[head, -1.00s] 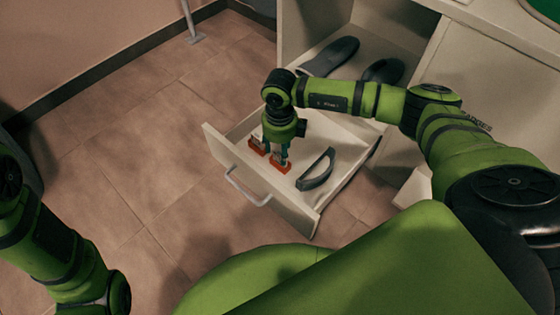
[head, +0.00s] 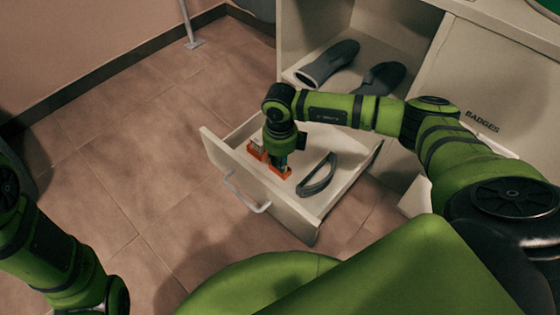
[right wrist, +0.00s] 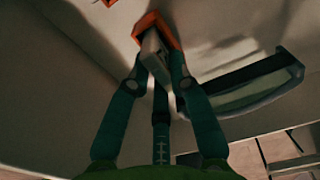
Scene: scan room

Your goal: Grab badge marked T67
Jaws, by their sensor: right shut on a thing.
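Two orange badges lie in the open drawer (head: 228,152). The nearer badge (head: 283,173) is under my right gripper (head: 279,161); the other badge (head: 257,152) lies just beyond it to the left. In the right wrist view, my right gripper (right wrist: 156,68) has its fingers closed around the pale upright part of the orange badge (right wrist: 155,24). The other badge's orange edge shows at the top (right wrist: 109,2). No lettering on either badge is readable. My left arm shows at the left, with its gripper out of view.
Dark safety glasses or a similar curved item (head: 318,176) lie in the drawer to the right of the gripper, also in the wrist view (right wrist: 243,82). The drawer front has a handle (head: 246,194).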

